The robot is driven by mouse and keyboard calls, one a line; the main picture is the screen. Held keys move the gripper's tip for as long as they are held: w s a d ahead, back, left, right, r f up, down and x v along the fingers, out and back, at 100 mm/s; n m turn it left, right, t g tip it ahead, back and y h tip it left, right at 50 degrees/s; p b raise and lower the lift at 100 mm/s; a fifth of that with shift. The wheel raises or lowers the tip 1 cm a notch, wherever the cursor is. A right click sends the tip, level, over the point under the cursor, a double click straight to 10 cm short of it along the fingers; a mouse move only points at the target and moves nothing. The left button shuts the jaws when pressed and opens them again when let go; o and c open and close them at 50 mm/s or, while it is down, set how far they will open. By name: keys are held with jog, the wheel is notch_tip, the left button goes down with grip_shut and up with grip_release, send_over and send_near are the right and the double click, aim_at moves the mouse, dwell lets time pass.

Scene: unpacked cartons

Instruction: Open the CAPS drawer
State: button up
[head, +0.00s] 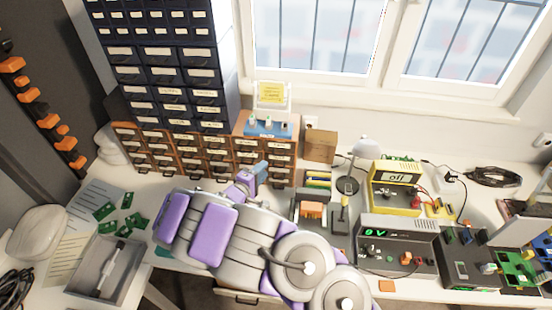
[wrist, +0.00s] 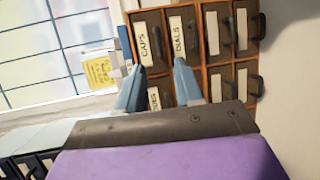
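The CAPS drawer (wrist: 150,38) shows in the wrist view, its label turned sideways, at the upper left of the wooden drawer cabinet. It looks shut. In the head view it appears to be the top drawer of the right column (head: 279,146), though labels are unreadable there. The DIALS drawer (wrist: 180,36) is beside it in the wrist view. My gripper (wrist: 159,82) is open and empty, its two blue-grey fingers pointing at the drawer fronts. It also shows in the head view (head: 258,170), in front of the cabinet's right part. I cannot tell whether it touches anything.
A dark drawer cabinet (head: 165,55) stands on the wooden one at the left. A blue tray (head: 268,128) and a yellow note (head: 271,92) are on the right top. A carton (head: 320,147), lamp (head: 365,148) and yellow meter (head: 395,185) stand to the right. A grey tray (head: 103,268) lies front left.

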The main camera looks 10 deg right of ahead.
jog(key=x, duration=1)
jog(key=shift+b, duration=0.45)
jog(key=shift+c, duration=0.4)
grip_shut()
dwell(0.3)
